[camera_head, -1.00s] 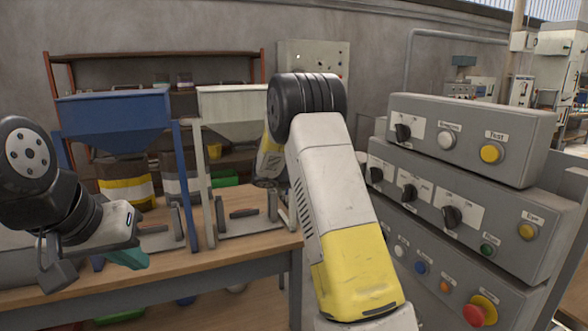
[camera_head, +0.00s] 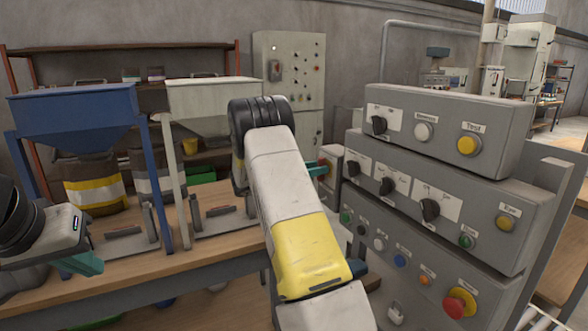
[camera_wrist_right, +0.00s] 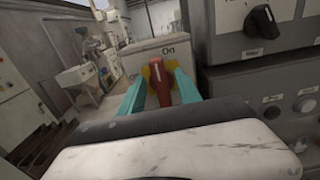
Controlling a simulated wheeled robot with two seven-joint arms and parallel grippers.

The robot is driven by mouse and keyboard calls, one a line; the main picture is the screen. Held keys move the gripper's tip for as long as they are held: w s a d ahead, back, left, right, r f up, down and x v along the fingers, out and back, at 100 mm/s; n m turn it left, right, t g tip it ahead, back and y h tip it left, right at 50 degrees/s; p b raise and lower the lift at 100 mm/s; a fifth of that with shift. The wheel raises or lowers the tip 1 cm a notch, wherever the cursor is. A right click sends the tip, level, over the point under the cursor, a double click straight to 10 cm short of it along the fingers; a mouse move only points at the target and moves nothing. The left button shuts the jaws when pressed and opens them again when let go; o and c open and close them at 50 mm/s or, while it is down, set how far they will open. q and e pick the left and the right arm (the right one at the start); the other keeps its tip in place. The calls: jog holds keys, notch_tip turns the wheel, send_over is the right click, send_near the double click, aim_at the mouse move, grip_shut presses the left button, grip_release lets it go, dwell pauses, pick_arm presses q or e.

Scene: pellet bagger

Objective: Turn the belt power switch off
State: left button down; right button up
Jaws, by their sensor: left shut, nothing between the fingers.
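A red handle on a yellow base (camera_wrist_right: 158,84), marked "On", sits on a grey box (camera_wrist_right: 135,54) in the right wrist view. I take it to be the belt power switch. The box (camera_head: 331,160) also shows in the head view, behind my right arm. My right gripper (camera_wrist_right: 157,85) is open, its teal fingers on either side of the red handle. A gap shows on the left; I cannot tell if either finger touches it. My left gripper (camera_head: 85,263) is shut and empty over the wooden bench at the left.
A stacked grey control panel (camera_head: 440,190) with knobs, buttons and a red emergency stop (camera_head: 460,303) stands close to the right of my right arm. A blue hopper (camera_head: 72,115) and a white hopper (camera_head: 215,103) stand on the wooden bench (camera_head: 205,252).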

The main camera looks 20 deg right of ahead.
grip_shut()
jog(key=shift+n, duration=0.3)
jog(key=shift+w+f+n, duration=0.15)
jog(key=shift+n, duration=2.7)
jog(key=shift+w+f+n, duration=0.1)
jog(key=shift+n, duration=2.8)
jog(key=shift+w+f+n, duration=0.15)
jog(key=shift+n, duration=3)
